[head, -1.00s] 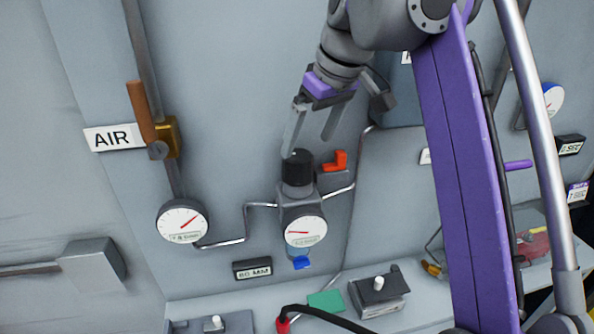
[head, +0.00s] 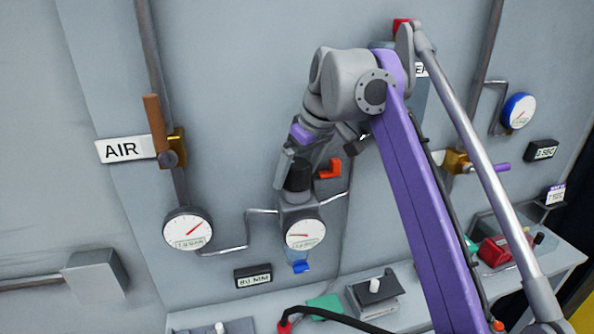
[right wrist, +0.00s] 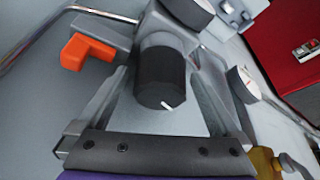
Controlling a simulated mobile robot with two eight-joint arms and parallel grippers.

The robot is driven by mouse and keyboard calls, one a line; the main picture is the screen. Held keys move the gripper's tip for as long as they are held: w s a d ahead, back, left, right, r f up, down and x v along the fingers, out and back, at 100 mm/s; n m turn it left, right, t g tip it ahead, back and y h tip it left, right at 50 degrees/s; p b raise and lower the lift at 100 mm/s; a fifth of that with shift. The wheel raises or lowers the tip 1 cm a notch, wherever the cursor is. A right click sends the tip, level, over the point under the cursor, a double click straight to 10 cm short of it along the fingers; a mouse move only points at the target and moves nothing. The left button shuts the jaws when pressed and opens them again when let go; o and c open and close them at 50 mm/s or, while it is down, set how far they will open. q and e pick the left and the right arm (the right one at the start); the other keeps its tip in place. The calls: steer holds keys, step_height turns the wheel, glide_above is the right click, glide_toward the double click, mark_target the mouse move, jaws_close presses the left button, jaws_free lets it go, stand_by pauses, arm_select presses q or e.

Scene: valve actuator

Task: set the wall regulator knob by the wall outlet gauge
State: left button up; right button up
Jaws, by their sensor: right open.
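The wall regulator has a black knob (head: 299,175) on top of a grey body (head: 298,206). The wall outlet gauge (head: 304,234), a white dial with a red needle, is on its front. My right gripper (head: 297,172) is at the knob with its fingers open. In the right wrist view the black knob (right wrist: 162,80), with a white mark, stands between the two spread fingers (right wrist: 160,100). Gaps show on both sides, so the fingers appear apart from it. My left gripper is not in view.
A red-orange lever (head: 331,168) sits just right of the knob, also in the right wrist view (right wrist: 88,52). A second gauge (head: 188,229) and a brown-handled valve (head: 156,125) are on the left. A bench (head: 408,302) with small devices runs below.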

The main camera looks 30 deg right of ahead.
steer(key=c, duration=1.3)
steer(key=shift+a+m, duration=0.1)
steer(key=shift+m, duration=0.3)
steer(key=m+h, duration=0.1)
steer(key=m, duration=0.1)
steer(key=shift+m+h, duration=0.3)
steer(key=shift+m, duration=0.1)
steer(key=m, duration=0.2)
steer(key=m+h, duration=0.1)
steer(key=m, duration=0.1)
steer(key=shift+a+m+h, duration=0.1)
steer(key=shift+m+h, duration=0.2)
steer(key=m+g+h, duration=0.1)
steer(key=m, duration=0.2)
steer(key=shift+w, duration=0.1)
steer(key=shift+m+g+h, duration=0.5)
steer(key=shift+m+g, duration=0.1)
steer(key=shift+m, duration=1.6)
